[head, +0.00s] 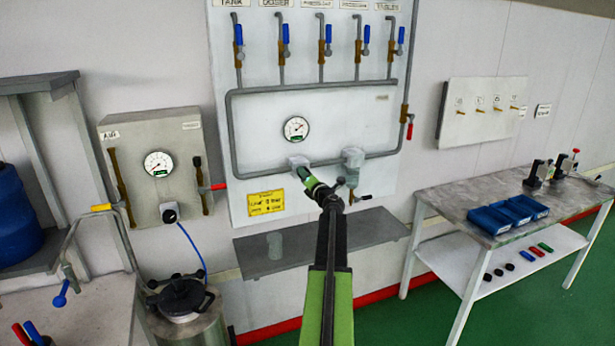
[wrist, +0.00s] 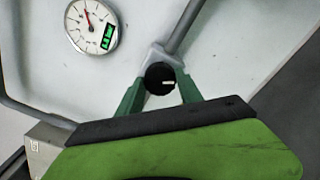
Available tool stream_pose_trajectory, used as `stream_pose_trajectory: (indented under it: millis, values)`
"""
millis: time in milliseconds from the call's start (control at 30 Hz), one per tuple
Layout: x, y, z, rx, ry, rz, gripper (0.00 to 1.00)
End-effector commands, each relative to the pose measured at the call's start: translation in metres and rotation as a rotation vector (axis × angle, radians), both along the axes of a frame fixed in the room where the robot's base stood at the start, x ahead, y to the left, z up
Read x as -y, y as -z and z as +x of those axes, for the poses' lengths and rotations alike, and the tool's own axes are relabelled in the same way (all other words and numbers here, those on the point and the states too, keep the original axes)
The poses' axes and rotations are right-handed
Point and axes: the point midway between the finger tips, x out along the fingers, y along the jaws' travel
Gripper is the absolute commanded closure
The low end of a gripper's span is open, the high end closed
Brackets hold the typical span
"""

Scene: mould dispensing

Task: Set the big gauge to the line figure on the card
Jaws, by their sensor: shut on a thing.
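The big gauge (head: 296,129) is a round white dial on the pale wall panel. It also shows in the wrist view (wrist: 92,25), with a red needle pointing up and slightly left and a green lit display whose figures I cannot read. The yellow card (head: 265,202) hangs low on the panel; its handwriting is too small to read surely. My gripper (head: 310,183) is at the regulator below the gauge. In the wrist view its green fingers are shut on a black knob (wrist: 160,77) with a white mark pointing right. My gripper hides the knob in the head view.
A second gauge (head: 158,164) sits on a grey box at left. Blue-handled valves line the panel top. A grey shelf (head: 330,240) with a clear cup is below. A bench (head: 450,205) with blue trays (head: 510,213) stands right; a lidded pot (head: 182,297) stands front left.

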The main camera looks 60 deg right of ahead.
Motion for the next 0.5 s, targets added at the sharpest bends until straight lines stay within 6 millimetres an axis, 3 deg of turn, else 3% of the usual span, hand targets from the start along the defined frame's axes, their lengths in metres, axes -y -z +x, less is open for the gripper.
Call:
stream_pose_trajectory:
  millis: [100, 133, 200, 300, 500]
  values:
    - [-0.0007, 0.0019, -0.0021, -0.006, 0.0, -0.003, 0.98]
    - [-0.0007, 0.0019, -0.0022, -0.006, 0.0, -0.004, 0.55]
    - [-0.0006, 0.0017, -0.0019, -0.005, 0.001, -0.004, 0.45]
    - [-0.0003, 0.0013, -0.0015, -0.005, 0.001, -0.003, 0.35]
    - [0.0, 0.0007, -0.001, -0.002, 0.001, -0.002, 0.35]
